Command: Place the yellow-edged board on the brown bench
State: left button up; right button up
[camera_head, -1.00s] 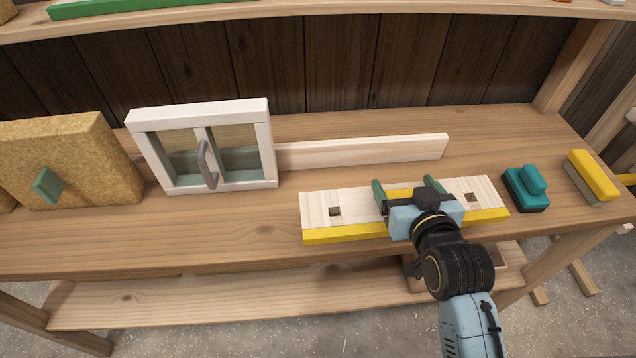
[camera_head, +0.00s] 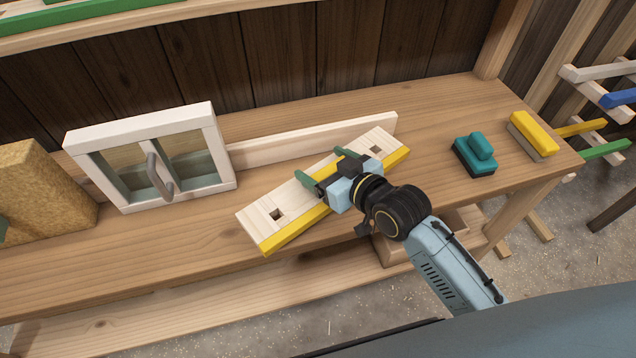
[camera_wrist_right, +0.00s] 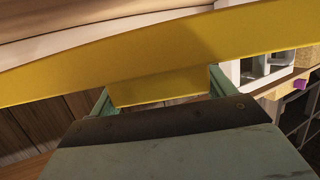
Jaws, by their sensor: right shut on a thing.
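The yellow-edged board (camera_head: 292,203) is a pale wooden plank with a square hole near each end and a yellow strip along its near long edge. It lies slanted across the picture, left end nearer me. My right gripper (camera_head: 324,169) is shut on its middle, one green finger on each side of the grip. In the right wrist view the yellow edge (camera_wrist_right: 230,38) runs across just beyond the fingers. The board is over a brown wooden workbench (camera_head: 225,256); I cannot tell the gap beneath it. My left gripper is out of view.
A white-framed glass cabinet (camera_head: 190,122) stands left of the board, with a tan block (camera_head: 45,185) further left. A plain plank (camera_head: 260,153) lies behind. A teal-handled block (camera_head: 474,153) and a yellow-topped brush (camera_head: 533,135) stand right. A rack (camera_head: 595,72) is beyond the bench's right end.

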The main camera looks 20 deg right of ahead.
jog(key=shift+f+b, duration=0.45)
jog(key=shift+f, duration=2.05)
jog(key=shift+f, duration=0.2)
jog(key=o, duration=1.2)
jog(key=shift+r, duration=0.1)
jog(key=p+v, duration=0.1)
jog(key=v, duration=1.1)
jog(key=shift+a, duration=0.1)
